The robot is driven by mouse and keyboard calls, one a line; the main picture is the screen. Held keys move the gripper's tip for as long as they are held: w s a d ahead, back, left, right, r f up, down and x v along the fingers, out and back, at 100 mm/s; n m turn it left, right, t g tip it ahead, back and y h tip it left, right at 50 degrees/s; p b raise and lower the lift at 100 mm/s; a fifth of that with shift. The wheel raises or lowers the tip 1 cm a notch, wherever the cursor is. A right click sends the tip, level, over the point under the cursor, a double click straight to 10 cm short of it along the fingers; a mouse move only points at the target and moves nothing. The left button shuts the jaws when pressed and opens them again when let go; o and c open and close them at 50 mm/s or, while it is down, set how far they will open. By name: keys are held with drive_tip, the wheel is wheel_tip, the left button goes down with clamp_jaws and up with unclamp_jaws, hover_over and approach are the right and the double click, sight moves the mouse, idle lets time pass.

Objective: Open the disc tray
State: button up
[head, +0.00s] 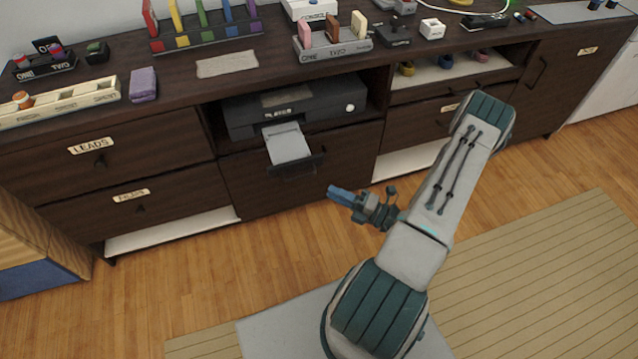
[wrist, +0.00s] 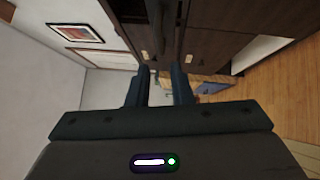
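The disc player (head: 290,103) is a dark box in the middle bay of the cabinet, with a round white knob at its right. Its light grey disc tray (head: 288,146) sticks out of the front, over the drawer below.
Drawers with labels, such as LEADS (head: 91,146), flank the player. The cabinet top (head: 185,88) carries racks, blocks and small boxes. A wooden crate-like piece (head: 35,245) stands at the left. The wood floor (head: 190,275) before the cabinet is open.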

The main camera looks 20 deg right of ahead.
drive_tip(key=shift+v, duration=1.2)
drive_tip(key=s+a+r+n+g+p, duration=0.1)
drive_tip(key=a+r+n+g+p, duration=0.3)
drive_tip(key=r+n, duration=0.45)
drive_tip(key=s+a+r+n+g+h+p, duration=0.1)
drive_tip(key=a+r+n+g+p, duration=0.25)
drive_tip(key=r+n+g, duration=0.45)
drive_tip(key=s+a+r+n+g+p, duration=0.2)
drive_tip(key=a+r+n+g+p, duration=0.15)
drive_tip(key=r+n, duration=0.55)
drive_tip(key=s+a+r+n+t+h+p, duration=0.1)
drive_tip(key=s+r+n+t+h+p, duration=0.1)
drive_tip(key=r+n+h+p, duration=0.3)
drive_tip(key=s+a+r+n+t+h+p, duration=0.1)
drive_tip(key=s+r+n+h+p, duration=0.2)
drive_tip(key=r+n, duration=1)
wheel_tip(320, 180, up, 7)
drive_tip(key=h+p, duration=0.1)
drive_tip(key=h, duration=0.2)
drive_tip(key=shift+n+t+h+p, duration=0.35)
drive_tip(key=shift+h+p, duration=0.05)
